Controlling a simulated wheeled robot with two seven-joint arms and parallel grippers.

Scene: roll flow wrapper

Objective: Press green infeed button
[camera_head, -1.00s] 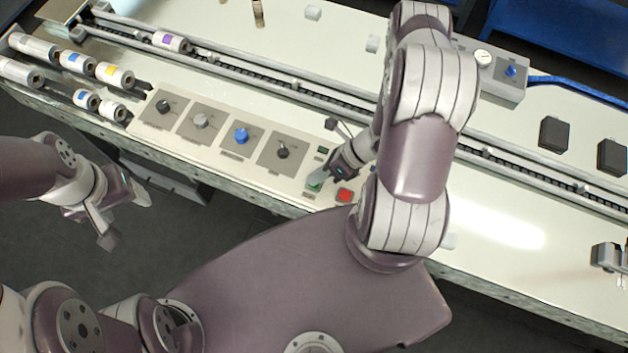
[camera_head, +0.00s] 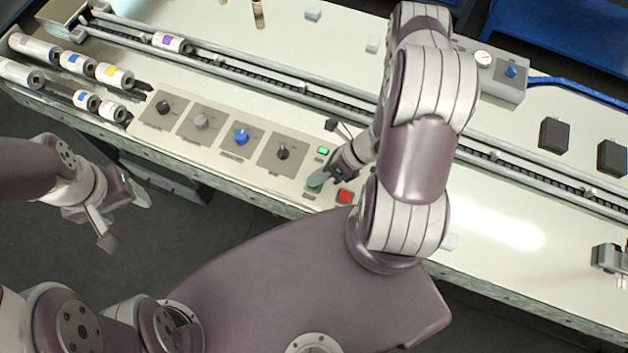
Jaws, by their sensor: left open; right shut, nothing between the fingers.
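The green button (camera_head: 314,186) is on the control panel (camera_head: 212,155), left of the red button (camera_head: 344,196). My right gripper (camera_head: 318,181) is shut and empty, with its tip at the green button and covering part of it. Whether the tip touches the button or is just above it is hard to see. A small green indicator (camera_head: 323,151) above the button is lit bright. My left gripper (camera_head: 126,220) is open and empty, off the front edge of the table at the left.
Several knobs, one of them blue (camera_head: 241,136), line the panel. Rolls (camera_head: 115,75) lie at the left end. A long rail conveyor (camera_head: 265,77) runs behind the panel. Two black blocks (camera_head: 554,134) are at the right.

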